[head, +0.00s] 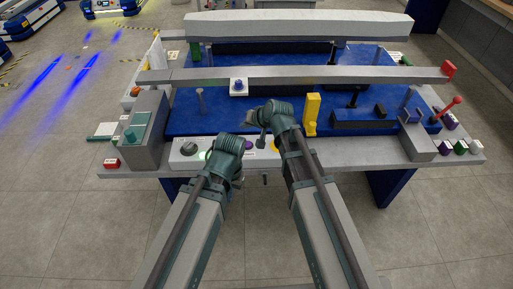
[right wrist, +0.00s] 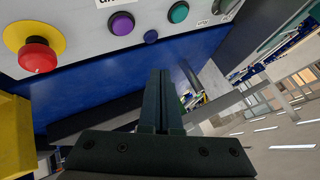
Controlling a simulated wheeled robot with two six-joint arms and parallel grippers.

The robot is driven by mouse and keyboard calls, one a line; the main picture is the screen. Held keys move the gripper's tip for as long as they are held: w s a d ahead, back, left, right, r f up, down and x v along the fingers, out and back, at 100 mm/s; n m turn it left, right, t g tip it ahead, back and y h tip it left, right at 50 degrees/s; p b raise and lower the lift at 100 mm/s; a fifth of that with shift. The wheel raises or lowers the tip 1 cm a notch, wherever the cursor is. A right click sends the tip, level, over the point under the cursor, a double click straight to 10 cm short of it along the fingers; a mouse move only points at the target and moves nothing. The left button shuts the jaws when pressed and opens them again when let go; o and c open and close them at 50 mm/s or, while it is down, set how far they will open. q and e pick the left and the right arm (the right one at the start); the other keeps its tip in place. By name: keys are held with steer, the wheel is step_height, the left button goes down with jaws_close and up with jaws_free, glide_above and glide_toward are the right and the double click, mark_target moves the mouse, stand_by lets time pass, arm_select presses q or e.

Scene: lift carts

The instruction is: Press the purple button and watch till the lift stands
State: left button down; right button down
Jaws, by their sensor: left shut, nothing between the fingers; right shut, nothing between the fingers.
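The purple button (right wrist: 121,23) sits on a light grey control panel (right wrist: 75,14), between the red stop button and the green button in the right wrist view. In the head view the purple button (head: 248,144) shows in the gap between my two arms. My right gripper (right wrist: 163,75) is shut and empty, its fingers pointing toward the panel but apart from the purple button. In the head view my right gripper (head: 262,138) is over the panel's back edge. My left gripper (head: 238,178) is shut at the panel's front edge. I cannot tell which part is the lift.
A red stop button (right wrist: 38,55) on a yellow disc, a green button (right wrist: 179,12) and a small blue one (right wrist: 151,36) share the panel. A blue bed (head: 235,115) lies behind it, crossed by a grey beam (head: 300,75). A yellow block (head: 312,108) stands right of my right gripper.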

mark_target(249, 146)
steer(key=shift+w+d+r+m+t, duration=0.3)
steer(key=shift+w+d+t, duration=0.1)
steer(key=shift+w+d, duration=0.15)
steer(key=shift+a+f, duration=0.1)
step_height(249, 146, down, 9)
steer(key=b, duration=0.9)
stand_by(1.6)
steer(key=shift+f+b, duration=0.25)
steer(key=shift+b, duration=0.1)
